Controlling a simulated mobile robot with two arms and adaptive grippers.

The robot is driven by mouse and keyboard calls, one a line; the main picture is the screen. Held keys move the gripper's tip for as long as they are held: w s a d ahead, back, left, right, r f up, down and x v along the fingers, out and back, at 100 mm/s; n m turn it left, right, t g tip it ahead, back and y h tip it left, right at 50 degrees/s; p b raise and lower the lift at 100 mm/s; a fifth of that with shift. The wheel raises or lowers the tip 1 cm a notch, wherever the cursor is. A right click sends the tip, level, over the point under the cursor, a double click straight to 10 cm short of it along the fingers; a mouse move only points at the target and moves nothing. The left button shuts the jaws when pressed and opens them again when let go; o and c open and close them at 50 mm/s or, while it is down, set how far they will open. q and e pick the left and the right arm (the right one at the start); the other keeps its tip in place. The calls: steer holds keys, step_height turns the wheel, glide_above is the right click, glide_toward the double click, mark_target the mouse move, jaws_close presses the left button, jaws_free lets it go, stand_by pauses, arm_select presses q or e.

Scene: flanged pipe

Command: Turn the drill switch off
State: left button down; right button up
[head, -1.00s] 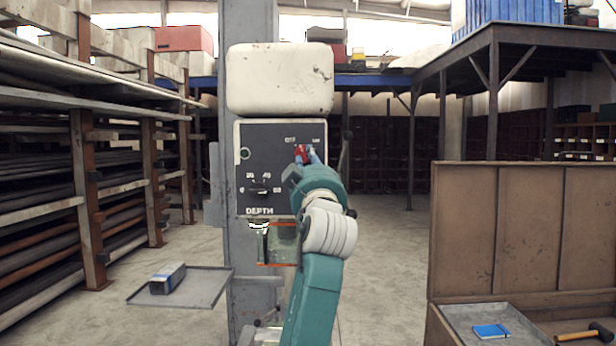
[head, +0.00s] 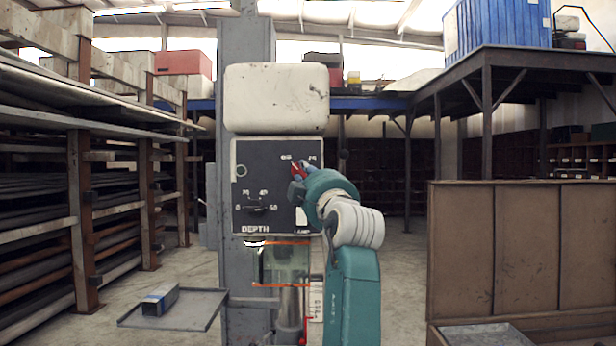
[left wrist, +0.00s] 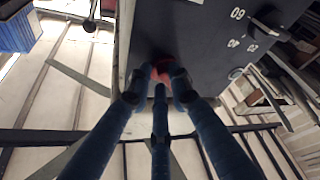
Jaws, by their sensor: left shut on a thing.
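The drill's dark control panel (head: 270,205) faces me in the head view, below a worn white cover (head: 277,98). Near its top right is a small red switch (head: 294,168) beneath two white labels; the left one seems to read OFF. Its visible red part leans up and left, toward that label. My left gripper (head: 298,182) has its blue fingers shut on the switch and partly hides it. In the left wrist view the fingers (left wrist: 160,84) close around the red switch (left wrist: 161,69) on the panel. My right gripper is not in view.
A depth knob (head: 257,208) is on the panel's left. A clear guard with orange edges (head: 285,262) hangs below. A tray (head: 205,300) with a small box (head: 160,299) stands at lower left. Open floor lies between.

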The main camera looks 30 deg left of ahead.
arm_select(q)
steer(key=shift+s+a+r, duration=0.15)
steer(key=shift+s+r, duration=0.1)
steer(key=shift+r, duration=0.05)
steer(key=c, duration=1.7)
jaws_free()
steer(key=shift+o, duration=0.2)
steer(key=shift+s+a, duration=0.15)
steer(key=shift+f, duration=0.1)
steer(key=shift+w+f, duration=0.1)
steer(key=shift+w, duration=0.1)
steer(key=shift+d+f, duration=0.1)
steer(key=shift+d, duration=0.1)
steer(key=v, duration=0.7)
steer(key=shift+s+d, duration=0.1)
steer(key=shift+s, duration=0.05)
